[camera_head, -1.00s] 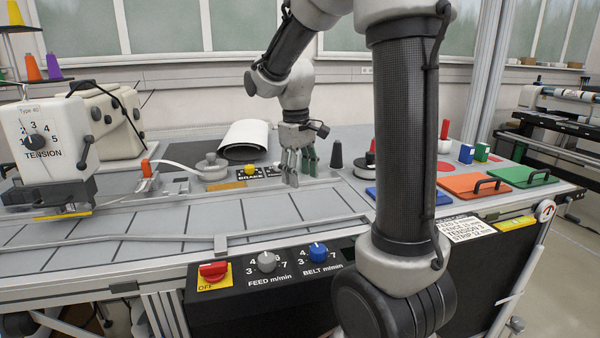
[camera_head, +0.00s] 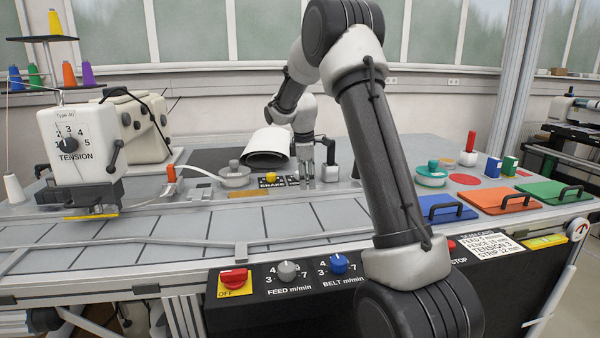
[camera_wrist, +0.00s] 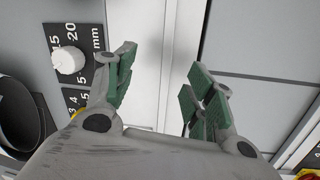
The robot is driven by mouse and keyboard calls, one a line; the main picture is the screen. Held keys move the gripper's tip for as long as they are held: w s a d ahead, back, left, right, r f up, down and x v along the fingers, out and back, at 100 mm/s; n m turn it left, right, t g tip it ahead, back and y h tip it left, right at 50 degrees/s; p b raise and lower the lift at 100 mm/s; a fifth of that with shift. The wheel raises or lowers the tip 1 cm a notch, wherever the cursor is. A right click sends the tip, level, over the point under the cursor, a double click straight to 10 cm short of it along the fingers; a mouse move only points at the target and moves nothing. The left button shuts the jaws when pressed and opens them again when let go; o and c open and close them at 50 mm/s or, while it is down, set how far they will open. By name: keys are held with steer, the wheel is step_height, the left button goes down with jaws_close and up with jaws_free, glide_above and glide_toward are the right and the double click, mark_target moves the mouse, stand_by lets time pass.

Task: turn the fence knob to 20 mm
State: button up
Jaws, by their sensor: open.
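In the wrist view a white round knob (camera_wrist: 69,60) sits on a black plate (camera_wrist: 93,14) with marks including 15, 20 and "mm". I take it for the fence knob; its pointer is too small to read. My gripper (camera_wrist: 160,72) is open and empty, its green-padded fingers apart over a pale strip. The knob is just outside the left finger, not between the fingers. In the head view my gripper (camera_head: 308,180) points down above the back of the table; I cannot pick out the knob there.
A yellow knob (camera_head: 271,177) at the brake plate and a dark upright handle (camera_head: 330,150) stand close to my gripper. A grey lidded pot (camera_head: 235,176) is to the left.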

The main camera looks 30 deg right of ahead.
steer(key=w+n, duration=0.2)
steer(key=w+d+n+t, duration=0.1)
steer(key=w+n, duration=0.1)
steer(key=w+r+n, duration=0.1)
steer(key=w+n, duration=0.1)
steer(key=shift+w+d+n, duration=0.3)
steer(key=shift+n, duration=0.1)
steer(key=w+r+n+t, duration=0.2)
steer(key=w+r+n, duration=0.15)
steer(key=n, duration=0.75)
steer(key=shift+h, duration=0.4)
steer(key=x, duration=0.8)
steer(key=shift+w+d, duration=0.2)
steer(key=shift+d, duration=0.1)
steer(key=shift+c, duration=0.4)
steer(key=c, duration=0.9)
